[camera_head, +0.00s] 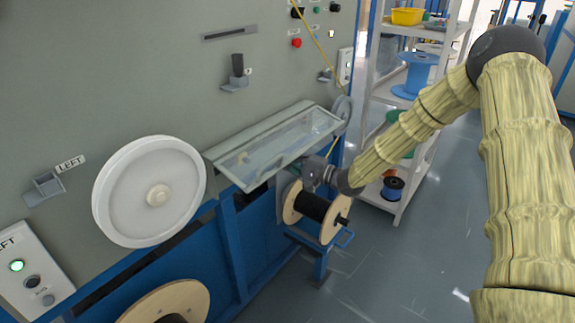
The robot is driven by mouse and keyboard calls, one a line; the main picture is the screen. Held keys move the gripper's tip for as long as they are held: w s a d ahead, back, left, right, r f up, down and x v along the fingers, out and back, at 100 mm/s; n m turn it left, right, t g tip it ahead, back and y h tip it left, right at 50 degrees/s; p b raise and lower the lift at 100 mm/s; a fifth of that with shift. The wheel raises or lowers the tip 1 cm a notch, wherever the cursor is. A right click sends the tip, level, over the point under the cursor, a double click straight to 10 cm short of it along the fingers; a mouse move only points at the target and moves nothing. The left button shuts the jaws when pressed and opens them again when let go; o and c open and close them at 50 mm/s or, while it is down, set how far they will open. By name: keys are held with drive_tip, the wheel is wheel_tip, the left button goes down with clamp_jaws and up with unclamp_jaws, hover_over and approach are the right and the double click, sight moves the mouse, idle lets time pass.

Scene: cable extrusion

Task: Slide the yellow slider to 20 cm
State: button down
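I cannot make out a yellow slider or a centimetre scale in the head view. The area behind the gripper and under the cover is hidden.
A white wheel (150,190) is mounted on the panel's left. A dark lever (238,66) and a red button (296,43) are higher up. A shelf with a blue spool (417,75) stands behind my arm. The floor (400,265) at lower right is clear.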

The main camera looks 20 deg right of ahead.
drive_tip(key=a+r, duration=0.1)
drive_tip(key=a, duration=0.5)
drive_tip(key=shift+w+a, duration=0.2)
drive_tip(key=shift+w, duration=0.2)
